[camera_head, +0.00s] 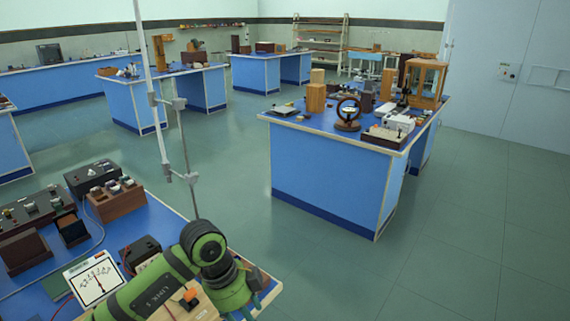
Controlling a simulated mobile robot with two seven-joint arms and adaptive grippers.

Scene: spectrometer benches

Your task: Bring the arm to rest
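A green and black arm, my left one, comes in from the bottom left over the near bench (158,217). It bends at a thick black-ringed joint and runs down to the bottom edge of the head view. My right arm and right gripper are not in view. Whether either gripper holds anything cannot be seen.
Close by the arm are a white-faced meter (93,279), a dark box (90,178) and a brown block rack (116,201). A thin stand with clamps (167,175) rises behind. Another bench (325,180) stands right of centre. Green floor (330,265) between is clear.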

